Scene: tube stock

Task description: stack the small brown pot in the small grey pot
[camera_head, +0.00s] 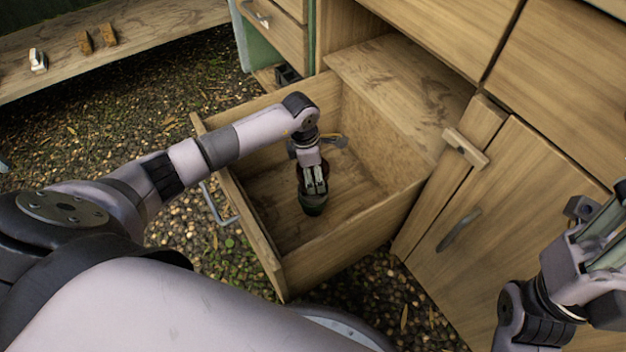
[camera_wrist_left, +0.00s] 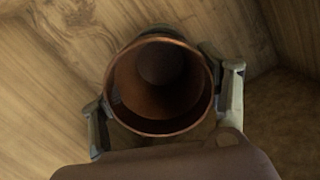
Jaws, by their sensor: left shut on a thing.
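The small brown pot (camera_wrist_left: 160,85) shows its open mouth between the two fingers of my left gripper (camera_wrist_left: 168,106) in the left wrist view. My left gripper, also in the head view (camera_head: 314,188), reaches down into the open drawer and is shut on this pot. A dark grey-green pot (camera_head: 314,207) shows just below the fingertips in the head view. A dark rim also shows behind the brown pot in the wrist view. I cannot tell how deep the brown pot sits in the dark one. My right gripper (camera_head: 598,225) is at the right edge, partly cut off.
The open wooden drawer (camera_head: 345,255) has walls close around my left gripper. A small metal tool (camera_head: 335,141) lies near its back. A cabinet door (camera_head: 510,215) stands at the right. A wooden shelf (camera_head: 150,40) with small items is at the upper left, above gravel ground.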

